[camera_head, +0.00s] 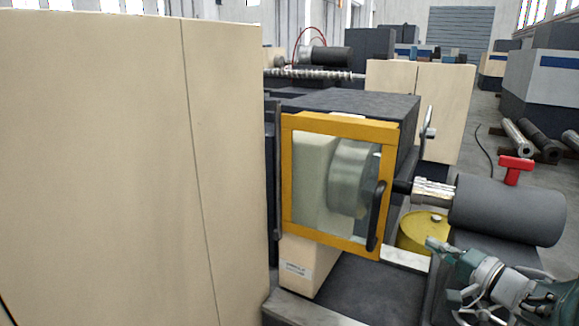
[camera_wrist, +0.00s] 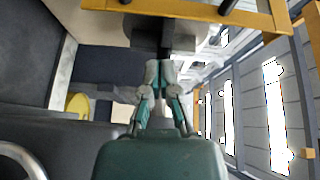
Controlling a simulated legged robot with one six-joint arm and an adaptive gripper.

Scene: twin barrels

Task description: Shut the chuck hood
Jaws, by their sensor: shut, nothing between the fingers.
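The chuck hood (camera_head: 300,124) is a yellow frame with a clear pane, in the middle of the head view. A black handle (camera_head: 376,215) is upright near its right edge. The round metal chuck (camera_head: 350,178) shows through the pane. I cannot tell how far the hood stands from its closed position. My gripper (camera_head: 437,244) is at the lower right, to the right of the handle and apart from it. In the wrist view my gripper (camera_wrist: 158,72) is shut and empty, and the hood's yellow frame (camera_wrist: 200,14) crosses the top.
A grey tailstock cylinder (camera_head: 508,210) with a red lever (camera_head: 515,168) stands just above my gripper. A yellow drum (camera_head: 425,230) is behind it. A tall cream cabinet (camera_head: 100,170) fills the left. Metal bars (camera_head: 540,142) lie on the floor at the far right.

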